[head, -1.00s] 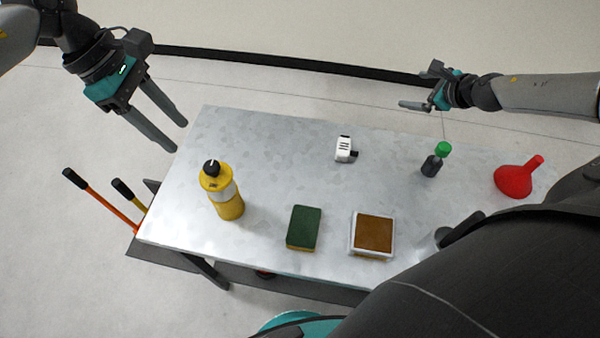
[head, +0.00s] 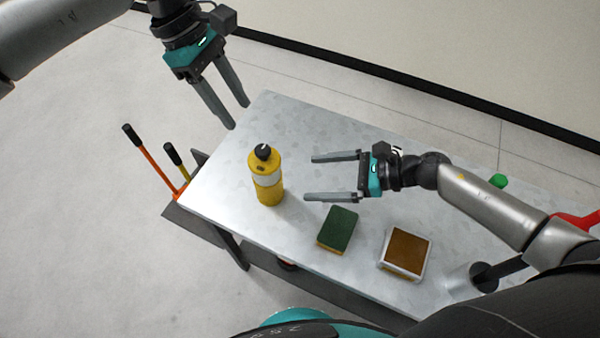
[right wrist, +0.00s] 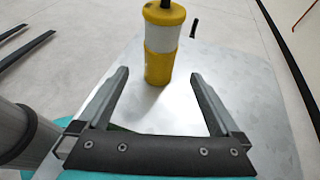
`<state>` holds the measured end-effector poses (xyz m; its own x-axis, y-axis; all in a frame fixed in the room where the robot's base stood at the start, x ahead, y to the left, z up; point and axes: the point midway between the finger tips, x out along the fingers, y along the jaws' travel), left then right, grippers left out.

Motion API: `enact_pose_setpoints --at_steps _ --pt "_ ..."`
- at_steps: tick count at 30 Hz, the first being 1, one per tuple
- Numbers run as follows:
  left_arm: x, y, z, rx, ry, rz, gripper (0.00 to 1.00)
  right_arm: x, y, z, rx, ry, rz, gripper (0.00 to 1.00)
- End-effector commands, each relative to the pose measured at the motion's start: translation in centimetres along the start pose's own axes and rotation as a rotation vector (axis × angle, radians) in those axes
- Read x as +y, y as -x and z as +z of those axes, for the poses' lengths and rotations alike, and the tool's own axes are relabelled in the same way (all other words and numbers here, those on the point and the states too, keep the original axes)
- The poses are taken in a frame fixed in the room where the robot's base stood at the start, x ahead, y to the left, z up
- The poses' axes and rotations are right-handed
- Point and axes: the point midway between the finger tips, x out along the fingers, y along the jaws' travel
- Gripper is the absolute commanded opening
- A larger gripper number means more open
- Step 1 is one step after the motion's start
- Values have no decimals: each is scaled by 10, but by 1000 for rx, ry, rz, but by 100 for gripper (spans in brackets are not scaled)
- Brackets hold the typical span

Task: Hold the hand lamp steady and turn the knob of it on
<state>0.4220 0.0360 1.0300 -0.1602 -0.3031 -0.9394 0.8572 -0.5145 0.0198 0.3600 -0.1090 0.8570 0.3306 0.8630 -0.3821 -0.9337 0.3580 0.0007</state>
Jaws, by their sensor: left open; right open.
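The hand lamp (head: 268,190) is a yellow cylinder with a pale band and a black knob (head: 263,152) on top. It stands upright near the left end of the metal table. In the right wrist view the lamp (right wrist: 160,65) stands ahead, beyond the fingertips and between their lines. My right gripper (head: 322,177) is open and empty, to the right of the lamp, its fingers pointing at it and apart from it. My left gripper (head: 232,112) is open and empty, above and behind the table's far left corner, its fingers pointing down and toward the table.
A green sponge (head: 338,230) and a brown-topped box (head: 406,251) lie near the table's front edge. A green-capped bottle (head: 498,181) and a red funnel (head: 577,220) are partly hidden by my right arm. Long-handled tools (head: 150,160) stand left of the table.

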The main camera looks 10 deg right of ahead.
Motion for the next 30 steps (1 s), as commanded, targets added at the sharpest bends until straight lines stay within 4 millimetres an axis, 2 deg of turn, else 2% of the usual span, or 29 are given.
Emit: enact_pose_setpoints --at_steps 5,8,21,30 --pt "0 0 0 0 0 0 50 0 -8 1 -2 1 0 100" --pt "0 0 0 0 0 0 50 0 -21 1 -3 0 1 100" --pt "0 0 0 0 0 0 50 0 -106 2 -2 1 1 100" --pt "0 0 0 0 0 0 50 -1 -144 0 0 -1 -1 100"
